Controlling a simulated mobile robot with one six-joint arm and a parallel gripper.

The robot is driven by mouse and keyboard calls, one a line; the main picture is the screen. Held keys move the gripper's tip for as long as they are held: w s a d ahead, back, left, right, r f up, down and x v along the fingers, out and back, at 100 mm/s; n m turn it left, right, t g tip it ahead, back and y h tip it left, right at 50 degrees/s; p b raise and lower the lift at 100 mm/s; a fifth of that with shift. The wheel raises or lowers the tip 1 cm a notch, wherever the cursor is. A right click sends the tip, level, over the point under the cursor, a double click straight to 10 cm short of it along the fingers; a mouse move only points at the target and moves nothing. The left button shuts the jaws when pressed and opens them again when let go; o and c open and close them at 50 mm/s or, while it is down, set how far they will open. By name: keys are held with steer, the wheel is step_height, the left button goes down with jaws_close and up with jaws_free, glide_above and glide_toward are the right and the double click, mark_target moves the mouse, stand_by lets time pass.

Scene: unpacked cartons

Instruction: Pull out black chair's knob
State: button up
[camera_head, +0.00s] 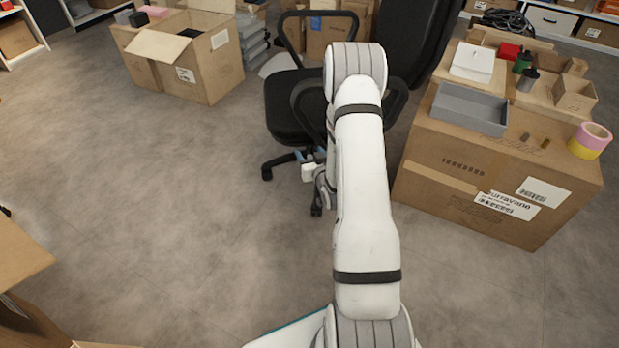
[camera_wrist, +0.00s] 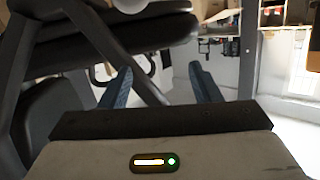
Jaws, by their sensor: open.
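The black chair (camera_head: 289,92) stands behind my arm, with a dark seat, looped armrests and a wheeled base. My arm hides its middle and part of its right side. In the wrist view, dark chair parts (camera_wrist: 110,38) fill the upper left, close to the camera. I cannot clearly make out the knob in either view. My gripper (camera_wrist: 161,76) is open, its two blue-grey fingers spread apart with nothing visibly held between them. In the head view my gripper is low beside the chair, below seat height, and mostly hidden by my arm.
A large carton (camera_head: 450,195) stands close on the right, bearing a grey tray (camera_head: 469,109) and pink and yellow tape rolls (camera_head: 590,140). An open carton (camera_head: 205,75) stands at the back left. Another carton (camera_head: 20,250) is at the left edge. The left-middle floor is clear.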

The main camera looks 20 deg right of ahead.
step_height(320, 180, down, 9)
steer(key=s+d+m+t+b, duration=0.1)
steer(key=s+t+b, duration=0.1)
steer(key=s+b, duration=0.1)
steer(key=w+b, duration=0.1)
steer(key=w, duration=0.1)
steer(key=w+b, duration=0.1)
steer(key=w, duration=0.2)
steer(key=w+d+b, duration=0.1)
steer(key=w, duration=0.2)
steer(key=shift+r, duration=0.1)
steer(key=shift+s, duration=0.1)
